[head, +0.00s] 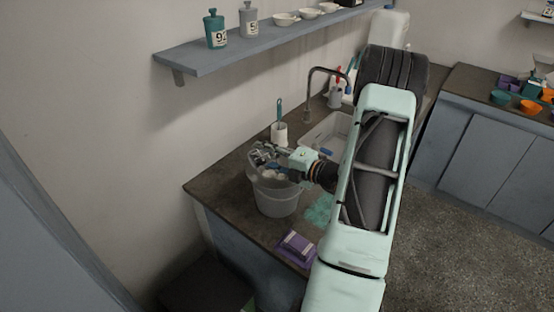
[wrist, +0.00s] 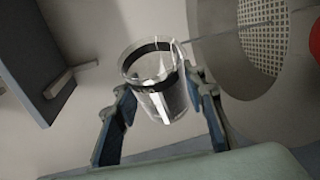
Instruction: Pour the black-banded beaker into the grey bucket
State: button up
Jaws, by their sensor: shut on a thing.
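A clear beaker (wrist: 160,88) with a black band near its rim sits between the two fingers of my gripper (wrist: 160,112) in the wrist view. The fingers are shut on its sides. In the head view my gripper (head: 262,153) is above the rim of the grey bucket (head: 277,204), at its back left. The beaker is hard to make out there behind the fingers. I cannot tell its tilt or how much it holds. Pale shapes show in the bucket's mouth, but I cannot tell what they are.
A white cup with a teal-handled tool (head: 280,133) stands behind the bucket. A sink (head: 325,138) with a tap (head: 309,95) is to the right. A purple box (head: 297,247) lies at the counter's front edge. A wall shelf (head: 250,47) with bottles and bowls hangs above.

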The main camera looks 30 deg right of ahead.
jog(key=shift+d+r+m+p, duration=0.1)
jog(key=shift+r+m+p, duration=0.1)
jog(key=shift+m+p, duration=0.2)
dwell(1.0)
